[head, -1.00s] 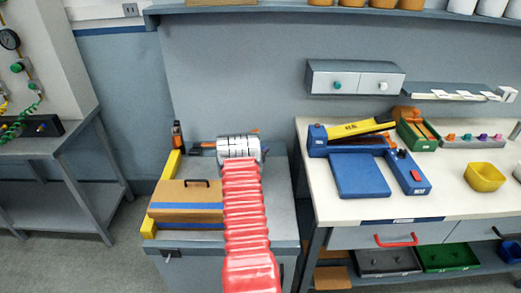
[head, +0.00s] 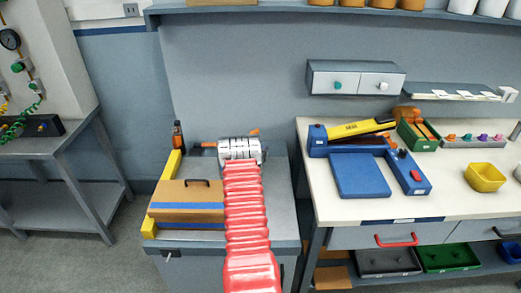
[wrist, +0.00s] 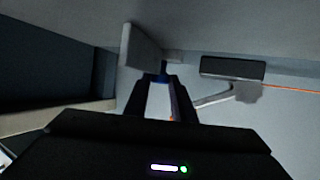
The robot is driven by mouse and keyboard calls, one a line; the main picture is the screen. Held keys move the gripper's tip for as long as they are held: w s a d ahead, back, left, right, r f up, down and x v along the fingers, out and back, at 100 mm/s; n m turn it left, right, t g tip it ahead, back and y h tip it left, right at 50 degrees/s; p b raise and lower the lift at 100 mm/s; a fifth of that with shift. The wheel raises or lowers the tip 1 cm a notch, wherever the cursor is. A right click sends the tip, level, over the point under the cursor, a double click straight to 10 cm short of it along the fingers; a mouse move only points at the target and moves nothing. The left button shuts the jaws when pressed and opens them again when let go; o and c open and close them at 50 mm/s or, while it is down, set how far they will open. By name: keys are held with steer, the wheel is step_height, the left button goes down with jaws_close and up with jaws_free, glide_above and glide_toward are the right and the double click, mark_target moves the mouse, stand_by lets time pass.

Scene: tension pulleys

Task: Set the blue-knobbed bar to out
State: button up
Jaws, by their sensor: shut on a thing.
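In the wrist view my gripper (wrist: 162,98) has its two dark fingers around a small blue piece (wrist: 161,73), which looks like the blue knob. The piece sits between the fingertips, in front of a pale upright plate. Most of the bar itself is hidden or too dark to make out. In the head view my red-sleeved arm reaches over the grey cabinet (head: 282,205) and hides the fingers and the knob. I cannot tell the bar's position from there.
A brown box with blue stripes (head: 186,202) and a yellow rail (head: 168,175) stand on the cabinet, left of my arm. A dark and orange upright piece (head: 178,135) stands behind them. The white bench with a blue device (head: 358,175) is to the right.

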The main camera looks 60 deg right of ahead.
jaws_close()
steer(key=s+d, duration=0.1)
steer(key=s, duration=0.2)
steer(key=s+d, duration=0.2)
steer(key=s, duration=0.1)
steer(key=s+d, duration=0.2)
steer(key=s, duration=0.1)
steer(key=shift+s+r, duration=0.1)
steer(key=shift+s, duration=0.15)
